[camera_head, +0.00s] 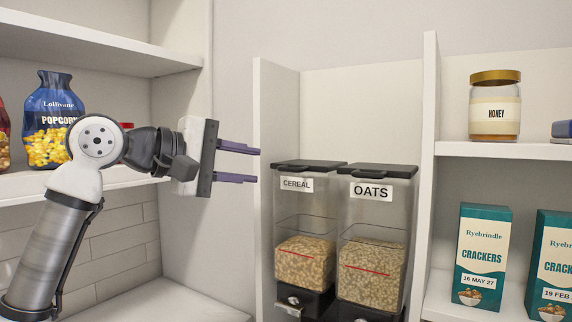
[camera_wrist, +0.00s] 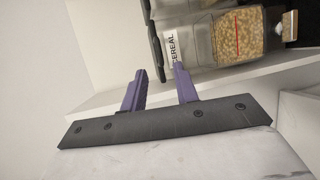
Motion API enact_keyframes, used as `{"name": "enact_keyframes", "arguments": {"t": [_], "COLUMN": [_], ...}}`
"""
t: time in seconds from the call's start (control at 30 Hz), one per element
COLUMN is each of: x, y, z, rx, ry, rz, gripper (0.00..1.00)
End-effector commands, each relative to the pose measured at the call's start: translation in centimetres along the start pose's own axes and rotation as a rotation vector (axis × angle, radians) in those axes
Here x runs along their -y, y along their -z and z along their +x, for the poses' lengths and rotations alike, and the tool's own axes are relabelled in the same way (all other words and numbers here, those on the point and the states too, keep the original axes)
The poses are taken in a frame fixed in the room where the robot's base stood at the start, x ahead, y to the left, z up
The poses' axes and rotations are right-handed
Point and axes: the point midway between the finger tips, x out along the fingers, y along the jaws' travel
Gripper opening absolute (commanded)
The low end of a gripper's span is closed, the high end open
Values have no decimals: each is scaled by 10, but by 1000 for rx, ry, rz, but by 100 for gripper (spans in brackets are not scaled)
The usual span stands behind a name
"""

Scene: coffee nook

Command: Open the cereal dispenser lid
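The cereal dispenser (camera_head: 304,215) is a clear box labelled CEREAL, part filled, with a flat black lid (camera_head: 305,165) that looks shut. It also shows sideways in the wrist view (camera_wrist: 210,42), with its dark lid edge (camera_wrist: 154,45) beside the label. My gripper (camera_head: 257,166) is to the left of the dispenser, at about lid height in the head view. Its two purple fingers are apart with nothing between them. In the wrist view the fingers (camera_wrist: 160,72) point toward the lid and label. I cannot tell whether a finger touches the dispenser.
An oats dispenser (camera_head: 374,225) with a black lid stands right beside the cereal one. A white upright panel (camera_head: 275,130) is just left of the dispensers. A honey jar (camera_head: 495,105) and cracker boxes (camera_head: 483,255) are on the right shelves. A popcorn jar (camera_head: 50,115) is behind my arm.

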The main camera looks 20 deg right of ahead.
Motion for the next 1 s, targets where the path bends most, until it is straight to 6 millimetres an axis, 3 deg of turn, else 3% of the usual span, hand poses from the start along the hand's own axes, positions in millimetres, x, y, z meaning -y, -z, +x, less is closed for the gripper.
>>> {"name": "enact_keyframes", "arguments": {"t": [0.2, 0.43, 0.87, 1.0], "x": [-3, -2, 0, 0], "y": [-2, -1, -1, -1], "z": [48, 82, 92, 92], "rx": [5, 4, 2, 2], "ry": [0, -1, -2, -2], "rz": [-2, -4, -3, -3], "gripper": [30, 30, 30, 13]}}
